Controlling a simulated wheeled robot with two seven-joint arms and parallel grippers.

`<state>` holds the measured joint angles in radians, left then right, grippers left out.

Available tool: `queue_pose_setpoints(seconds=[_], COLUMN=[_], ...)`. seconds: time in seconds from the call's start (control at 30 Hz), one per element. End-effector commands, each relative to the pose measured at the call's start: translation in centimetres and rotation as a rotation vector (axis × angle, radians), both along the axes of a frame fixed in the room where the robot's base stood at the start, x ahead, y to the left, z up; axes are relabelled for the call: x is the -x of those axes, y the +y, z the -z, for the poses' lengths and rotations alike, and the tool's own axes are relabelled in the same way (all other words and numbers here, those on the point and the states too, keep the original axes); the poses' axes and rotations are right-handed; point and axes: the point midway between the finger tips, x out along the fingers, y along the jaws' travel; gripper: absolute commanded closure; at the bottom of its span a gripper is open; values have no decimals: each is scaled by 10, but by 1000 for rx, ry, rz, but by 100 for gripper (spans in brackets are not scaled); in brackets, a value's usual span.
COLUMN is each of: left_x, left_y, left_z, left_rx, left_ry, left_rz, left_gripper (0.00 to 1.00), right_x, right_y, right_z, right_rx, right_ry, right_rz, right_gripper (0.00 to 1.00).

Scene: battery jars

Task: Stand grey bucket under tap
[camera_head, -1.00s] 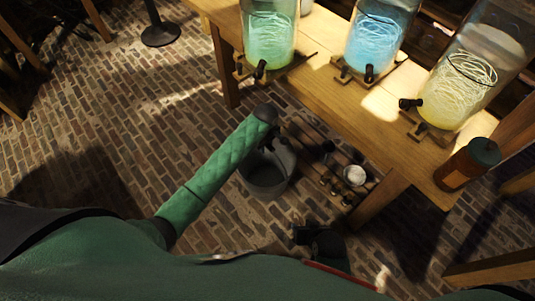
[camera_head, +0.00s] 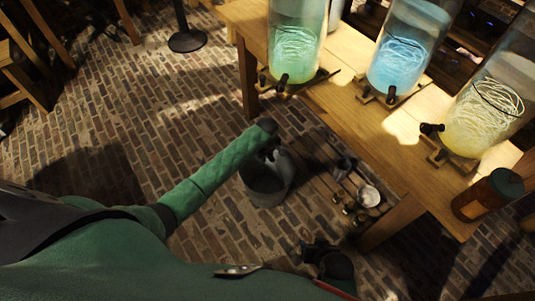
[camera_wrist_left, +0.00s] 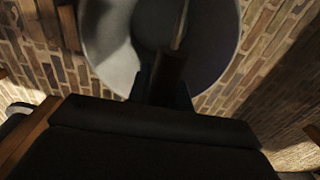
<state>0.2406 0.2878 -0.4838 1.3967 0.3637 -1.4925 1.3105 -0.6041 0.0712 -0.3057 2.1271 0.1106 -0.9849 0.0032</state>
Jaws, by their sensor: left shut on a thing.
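The grey bucket (camera_head: 266,187) hangs or stands low beside the wooden table, over the brick floor; I cannot tell if its base touches the floor. My left gripper (camera_head: 271,152) is at the bucket's top and shut on it. In the left wrist view the bucket (camera_wrist_left: 110,45) fills the upper middle, with a thin bar, likely its handle, running into the gripper (camera_wrist_left: 168,75). Taps (camera_head: 282,82), (camera_head: 391,95) and (camera_head: 431,128) stick out from the green, blue and yellow jars on the table. My right gripper (camera_head: 318,252) is low in the picture, its fingers unclear.
The wooden table (camera_head: 350,115) carries the green jar (camera_head: 296,40), blue jar (camera_head: 408,50), yellow jar (camera_head: 483,115) and a brown canister (camera_head: 487,195). A slatted low shelf (camera_head: 325,165) with small items and a white bowl (camera_head: 368,196) lies right of the bucket.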

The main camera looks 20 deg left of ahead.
Motion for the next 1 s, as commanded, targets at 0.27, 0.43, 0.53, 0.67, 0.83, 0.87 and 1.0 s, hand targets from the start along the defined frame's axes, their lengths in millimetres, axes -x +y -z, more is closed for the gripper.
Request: queue_pose_setpoints(seconds=[0.27,0.43,0.53,0.67,0.83,0.87,1.0], left_x=[-2,-1,-1,0,0,0,0], left_y=[0,0,0,0,0,0,0], left_z=[16,16,17,20,20,20,19], left_rx=[0,0,0,0,-1,-1,-1], left_ry=[-3,-2,-2,0,-1,-1,-1], left_rz=[0,0,-1,0,0,0,0], left_gripper=[100,100,100,62,58,58,58], right_x=[1,1,1,-1,-3,-3,-3], right_y=[0,0,0,-1,-1,-1,-1], right_z=[6,6,5,0,-2,-2,0], right_rx=[1,2,2,0,-1,0,1], right_ry=[2,3,4,-2,-7,-6,-6], right_rz=[1,1,1,1,1,1,2], right_gripper=[64,64,64,64,64,64,64])
